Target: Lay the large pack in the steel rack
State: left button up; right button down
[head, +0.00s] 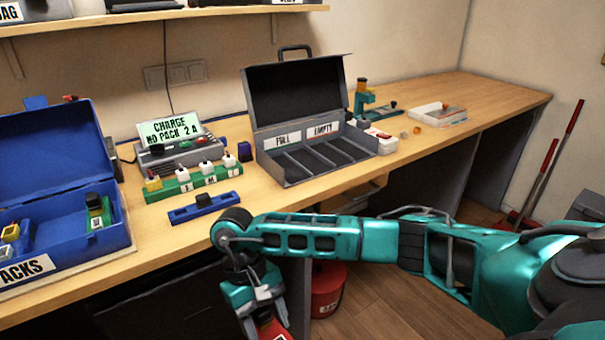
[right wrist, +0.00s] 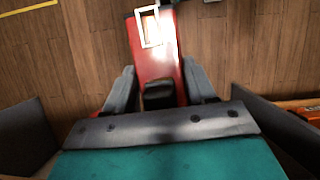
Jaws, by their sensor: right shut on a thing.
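My right gripper (head: 262,312) hangs low in front of the bench, below the bench top, in the head view. It is shut on a red pack (head: 272,331), mostly cut off by the lower picture edge. In the right wrist view the red pack (right wrist: 153,55) lies between the fingers (right wrist: 160,92) and points away over the wooden floor, with a bright white-framed label on it. A grey case (head: 290,178) with long slots, labelled FULL and EMPTY, stands open on the bench; I cannot tell whether it is the steel rack. My left gripper is out of view.
A blue box labelled PACKS (head: 110,250) stands open at the left. A charger (head: 172,152), a green rack (head: 196,184) with several white-topped items and a blue holder (head: 205,207) are on the bench. A red bucket (head: 327,290) stands underneath.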

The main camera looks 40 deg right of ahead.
aim_at(286, 168)
jog(key=l+u, duration=0.1)
jog(key=l, duration=0.45)
jog(key=k+l+u, duration=0.1)
jog(key=l, duration=0.45)
jog(key=k+l+u, duration=0.1)
jog(key=l, duration=0.45)
jog(key=k, duration=0.05)
